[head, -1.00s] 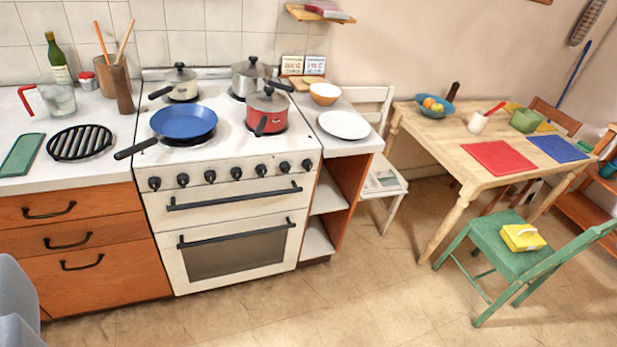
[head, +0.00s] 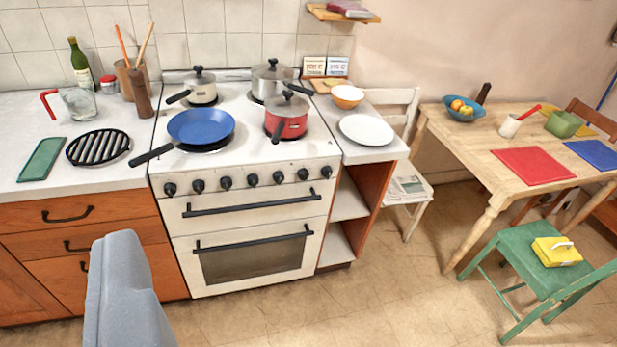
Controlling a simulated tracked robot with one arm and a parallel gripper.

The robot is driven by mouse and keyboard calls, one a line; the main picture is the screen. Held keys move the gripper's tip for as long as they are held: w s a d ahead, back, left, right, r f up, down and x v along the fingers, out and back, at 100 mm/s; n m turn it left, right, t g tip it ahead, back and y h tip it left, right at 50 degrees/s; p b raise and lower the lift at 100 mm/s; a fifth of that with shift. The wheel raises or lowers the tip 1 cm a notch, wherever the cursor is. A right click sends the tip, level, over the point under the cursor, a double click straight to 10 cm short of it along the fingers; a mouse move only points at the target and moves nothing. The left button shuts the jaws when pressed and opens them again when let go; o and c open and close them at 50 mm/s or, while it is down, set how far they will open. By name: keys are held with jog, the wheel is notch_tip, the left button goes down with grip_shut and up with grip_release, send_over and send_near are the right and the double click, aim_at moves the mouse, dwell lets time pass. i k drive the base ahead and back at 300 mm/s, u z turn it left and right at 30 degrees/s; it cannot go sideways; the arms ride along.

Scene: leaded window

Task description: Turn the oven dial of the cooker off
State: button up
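The white cooker (head: 245,215) stands in the middle of the view, front towards me. A row of several black dials (head: 252,180) runs along its front panel, under the hob and above the upper door's black handle (head: 255,203). No marking that tells the oven dial from the others is readable, and their pointer positions are too small to tell. The oven door (head: 250,262), with a dark window, is shut below. My gripper is not visible in this view, and nothing touches the dials.
A blue frying pan (head: 201,126) has its handle jutting over the cooker's front left edge. A red pot (head: 287,119) and two metal pots stand on the hob. Floor (head: 330,305) is clear before the cooker; a green chair (head: 540,270) stands at right.

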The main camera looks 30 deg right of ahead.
aim_at(303, 174)
jog(key=i, duration=0.9)
jog(key=u, duration=0.05)
